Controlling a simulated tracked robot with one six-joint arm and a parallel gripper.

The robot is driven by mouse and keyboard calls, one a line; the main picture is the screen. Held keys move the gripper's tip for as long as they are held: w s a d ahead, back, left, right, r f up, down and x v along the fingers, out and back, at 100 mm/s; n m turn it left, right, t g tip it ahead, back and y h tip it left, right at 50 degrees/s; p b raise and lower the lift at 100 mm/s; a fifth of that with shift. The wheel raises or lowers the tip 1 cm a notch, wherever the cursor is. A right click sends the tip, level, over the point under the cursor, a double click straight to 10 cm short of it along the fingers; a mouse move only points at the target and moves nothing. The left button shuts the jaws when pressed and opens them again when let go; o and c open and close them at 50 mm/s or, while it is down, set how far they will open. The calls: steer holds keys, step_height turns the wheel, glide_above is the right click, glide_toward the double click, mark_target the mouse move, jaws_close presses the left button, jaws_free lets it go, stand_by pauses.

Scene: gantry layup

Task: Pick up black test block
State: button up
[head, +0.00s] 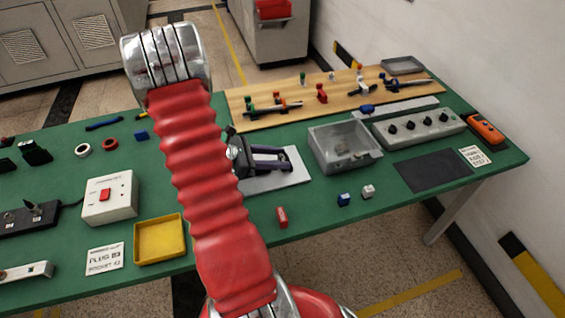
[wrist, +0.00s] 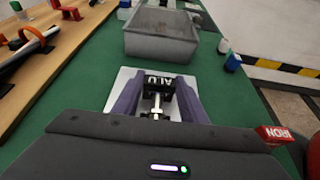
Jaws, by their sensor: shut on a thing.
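A black test block with white letters "ALU" (wrist: 159,82) sits between the fingertips of my gripper (wrist: 158,85) in the wrist view. Both dark purple fingers press on its sides. The block is over a pale grey plate (wrist: 118,88); I cannot tell whether it touches the plate. In the head view my gripper (head: 284,159) is low over the same plate (head: 297,177), and the block is not clearly visible there.
A grey metal bin (head: 335,157) stands just right of the plate. A red block (head: 282,217), marked "IRON" in the wrist view (wrist: 273,134), a blue block (head: 344,200) and a white block (head: 368,191) lie near the front edge. A wooden board (head: 270,116) lies behind.

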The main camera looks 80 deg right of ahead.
step_height(320, 180, up, 10)
stand_by(0.8)
stand_by(0.6)
